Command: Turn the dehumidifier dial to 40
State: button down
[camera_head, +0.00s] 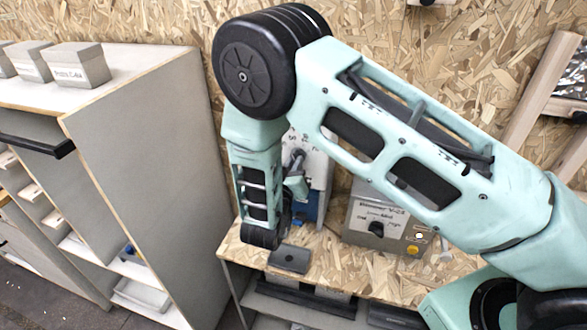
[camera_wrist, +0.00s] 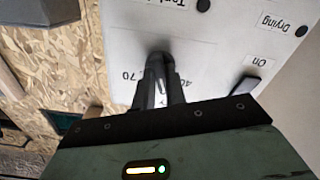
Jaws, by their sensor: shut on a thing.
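The dehumidifier (camera_head: 318,150) is a white-fronted box with a blue lower part, standing on the bench against the wall and partly hidden by my arm. In the wrist view its white panel (camera_wrist: 215,45) appears turned, with "70" to the left of the dial and a partly covered "40" to the right. The dark dial (camera_wrist: 160,56) is between the fingers of my gripper (camera_wrist: 160,78), which are shut on it. The fingers hide most of the dial, and I cannot tell where its pointer stands.
The panel also carries an "On" switch (camera_wrist: 243,86) and a "Drying" lamp (camera_wrist: 301,31). A grey box (camera_head: 375,218) with a black knob and yellow button stands to the right on the bench (camera_head: 390,282). A tall grey cabinet (camera_head: 150,150) stands at left.

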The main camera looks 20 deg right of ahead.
jog(key=shift+n, duration=3.7)
jog(key=c, duration=1.4)
grip_release()
jog(key=shift+c, duration=0.2)
jog(key=shift+s, duration=0.1)
jog(key=b+v, duration=0.6)
jog(key=v, duration=1.1)
